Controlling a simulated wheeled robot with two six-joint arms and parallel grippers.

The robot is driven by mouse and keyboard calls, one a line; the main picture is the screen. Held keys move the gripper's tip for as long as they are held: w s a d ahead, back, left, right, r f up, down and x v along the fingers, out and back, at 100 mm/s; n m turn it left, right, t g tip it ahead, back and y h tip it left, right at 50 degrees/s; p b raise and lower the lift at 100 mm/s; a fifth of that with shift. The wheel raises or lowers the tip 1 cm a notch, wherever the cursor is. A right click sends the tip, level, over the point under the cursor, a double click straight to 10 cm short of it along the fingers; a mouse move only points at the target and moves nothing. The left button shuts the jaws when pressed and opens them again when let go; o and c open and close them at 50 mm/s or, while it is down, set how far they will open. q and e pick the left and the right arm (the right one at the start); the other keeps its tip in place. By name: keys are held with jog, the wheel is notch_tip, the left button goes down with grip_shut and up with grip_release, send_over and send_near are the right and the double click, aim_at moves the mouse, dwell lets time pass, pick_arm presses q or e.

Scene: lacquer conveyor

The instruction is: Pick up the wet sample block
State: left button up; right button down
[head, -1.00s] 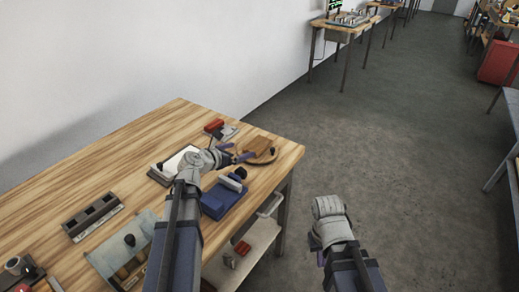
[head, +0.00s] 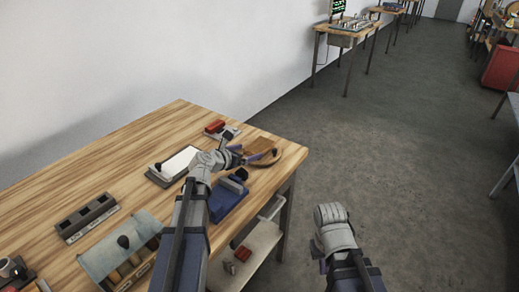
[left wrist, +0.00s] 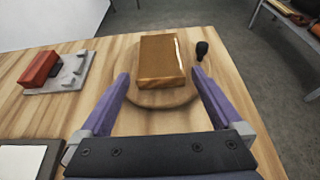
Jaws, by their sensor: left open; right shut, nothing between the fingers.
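The wet sample block looks like a glossy brown rectangular block (left wrist: 161,60), lying on a round wooden disc (left wrist: 150,98). In the head view the block (head: 257,145) is near the table's right corner. My left gripper (head: 244,155) is open, low over the near side of the disc. In the left wrist view its purple fingers (left wrist: 160,73) stand apart at either side of the block's near end, with nothing gripped. My right gripper (head: 323,262) is shut and empty, out over the floor right of the table; its fingers are mostly hidden.
A small black knob (left wrist: 201,50) stands right of the block. A red block on a grey fixture (left wrist: 42,70) is to the left. A blue device (head: 228,196) sits under my left arm. A white pad (head: 176,163) and a slotted grey block (head: 86,217) are further left.

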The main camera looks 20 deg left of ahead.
aim_at(254, 150)
pick_arm(q)
jog(key=b+x, duration=0.1)
jog(key=x, duration=0.3)
jog(key=shift+w+f, duration=0.15)
jog(key=shift+w, duration=0.05)
jog(key=shift+s, duration=0.1)
jog(key=c, duration=1.2)
